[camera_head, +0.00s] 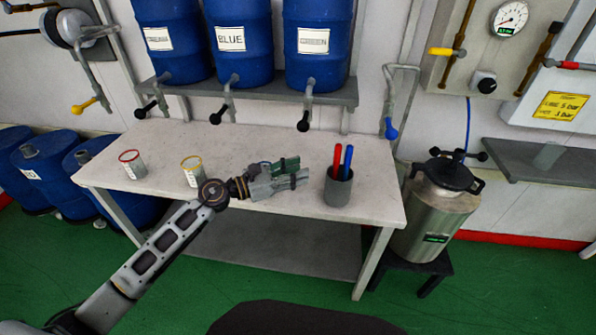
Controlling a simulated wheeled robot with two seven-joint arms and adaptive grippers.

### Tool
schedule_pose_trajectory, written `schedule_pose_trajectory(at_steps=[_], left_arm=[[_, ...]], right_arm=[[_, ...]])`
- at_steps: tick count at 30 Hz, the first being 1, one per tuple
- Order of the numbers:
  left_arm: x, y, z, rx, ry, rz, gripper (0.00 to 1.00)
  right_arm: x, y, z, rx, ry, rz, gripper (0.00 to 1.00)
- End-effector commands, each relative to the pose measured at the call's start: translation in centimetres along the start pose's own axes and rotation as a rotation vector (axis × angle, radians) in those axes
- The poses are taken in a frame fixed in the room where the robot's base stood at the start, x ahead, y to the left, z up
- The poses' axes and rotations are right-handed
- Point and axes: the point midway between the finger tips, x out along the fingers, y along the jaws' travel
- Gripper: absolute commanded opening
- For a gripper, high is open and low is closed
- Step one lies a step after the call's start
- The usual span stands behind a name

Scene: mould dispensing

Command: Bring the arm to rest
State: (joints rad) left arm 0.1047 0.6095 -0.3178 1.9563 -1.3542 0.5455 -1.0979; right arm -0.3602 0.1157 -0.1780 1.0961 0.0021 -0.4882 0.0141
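My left arm comes in from the lower left, and its gripper (294,175) is over the middle of the white table (240,140), pointing right. The fingers are small and seen at a slant, so I cannot tell whether they are open or shut. I see no separate object clearly held. The fingertips are to the left of a dark grey holder (338,192) with a red stick (337,161) and a blue stick (347,162), with a gap between. A red-rimmed cup (133,166) and a yellow-rimmed cup (193,172) stand to the left. My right gripper is not in view.
Blue barrels (238,40) stand on a shelf (260,98) behind the table, with taps hanging below its edge. A steel pressure pot (434,211) is on a dark stool right of the table. More blue barrels (40,180) are at the left. The table's back middle is clear.

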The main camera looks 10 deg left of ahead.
Motion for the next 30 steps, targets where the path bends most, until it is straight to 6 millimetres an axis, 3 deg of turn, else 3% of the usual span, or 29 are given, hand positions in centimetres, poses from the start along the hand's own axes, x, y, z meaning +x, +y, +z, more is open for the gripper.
schedule_pose_trajectory(at_steps=[20,30], left_arm=[[0.0,0.0,0.4,-0.031,-0.022,0.015,0.39],[-0.7,1.1,3.4,-0.333,-0.225,0.158,0.39]], right_arm=[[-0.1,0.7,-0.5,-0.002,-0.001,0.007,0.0],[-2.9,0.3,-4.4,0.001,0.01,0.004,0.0]])
